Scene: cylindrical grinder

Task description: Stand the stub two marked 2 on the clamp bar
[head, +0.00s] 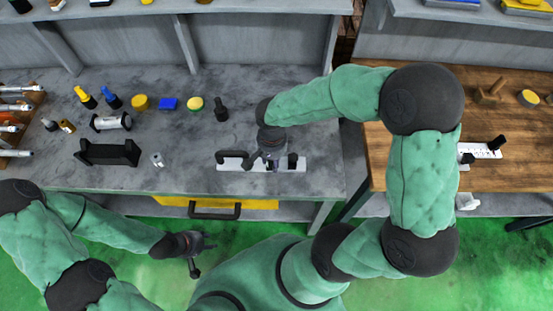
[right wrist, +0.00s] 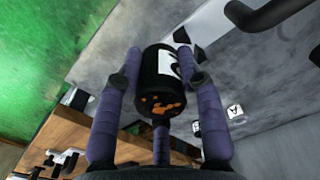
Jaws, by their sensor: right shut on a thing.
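My right gripper (head: 271,158) is shut on a black cylindrical stub (right wrist: 158,85) with a white label. Part of a dark figure, seemingly a 2, shows on the label, and its near end has orange-brown patches. In the head view the gripper is above a long white bar (head: 226,167) on the grey bench, likely the clamp bar, and hides its middle. Whether the stub touches the bar cannot be told. A black stub-like piece (head: 293,160) is at the bar's right end. My left gripper (head: 198,258) hangs in front of the bench, away from these things; its finger opening is unclear.
A black curved handle (head: 232,154) rises at the bar's left end. A black V-shaped rest (head: 107,153), small bottles and a black stub-like piece (head: 221,110) stand on the bench. Another white strip (head: 483,151) lies on the wooden table. Bare bench surrounds the bar.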

